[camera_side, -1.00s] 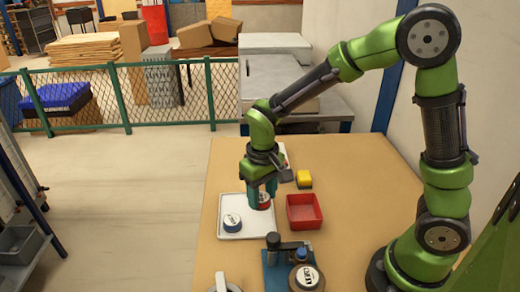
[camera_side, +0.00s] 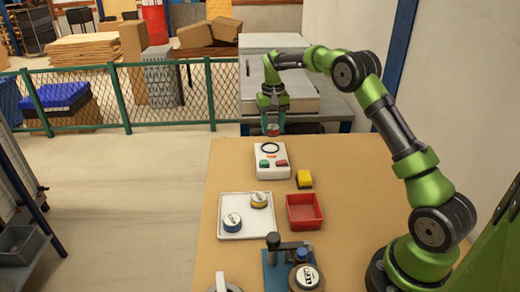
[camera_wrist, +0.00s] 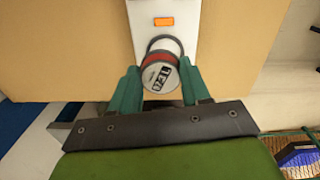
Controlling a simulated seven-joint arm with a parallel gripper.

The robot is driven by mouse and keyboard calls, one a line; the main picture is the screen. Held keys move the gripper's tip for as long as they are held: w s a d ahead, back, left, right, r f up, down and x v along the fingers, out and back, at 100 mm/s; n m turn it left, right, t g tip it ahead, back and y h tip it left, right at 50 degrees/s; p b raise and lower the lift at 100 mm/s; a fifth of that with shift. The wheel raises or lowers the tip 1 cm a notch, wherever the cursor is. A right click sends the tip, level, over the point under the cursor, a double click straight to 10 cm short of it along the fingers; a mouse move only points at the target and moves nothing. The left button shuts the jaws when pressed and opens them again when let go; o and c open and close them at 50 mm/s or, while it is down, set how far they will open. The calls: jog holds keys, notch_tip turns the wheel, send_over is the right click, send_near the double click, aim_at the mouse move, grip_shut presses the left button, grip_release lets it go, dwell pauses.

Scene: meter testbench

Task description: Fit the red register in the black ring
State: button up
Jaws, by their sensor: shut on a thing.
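The red register (camera_wrist: 160,76), a round piece with a red rim and a white printed face, is held between the green fingers of my gripper (camera_wrist: 157,88). In the side view the register (camera_side: 272,130) hangs in my gripper (camera_side: 273,122) above the far end of the table. The black ring (camera_side: 269,147) lies on top of a white box (camera_side: 272,172) just below and nearer the camera. In the wrist view the black ring (camera_wrist: 165,42) shows partly behind the register, which hides its lower part. The register is apart from the ring, above it.
The white box has a green and a red button and an orange mark. A white tray (camera_side: 232,235) holds a blue-rimmed and a yellow-rimmed register.

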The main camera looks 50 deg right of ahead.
jog(key=shift+w+d+r, duration=0.2)
jog(key=shift+w+r, duration=0.15)
jog(key=shift+r, duration=0.2)
jog(key=shift+w+d+r, duration=0.2)
jog(key=shift+w+r, duration=0.1)
jog(key=shift+r, duration=0.2)
jog(key=shift+a+r, duration=0.1)
jog(key=shift+r, duration=0.15)
jog(key=shift+s+f, duration=0.1)
jog(key=shift+f, duration=0.15)
jog(key=shift+a+f, duration=0.1)
jog(key=shift+f, duration=1.65)
jog(key=shift+f, duration=2.4)
jog(key=o, duration=1.4)
jog(key=shift+r, duration=0.15)
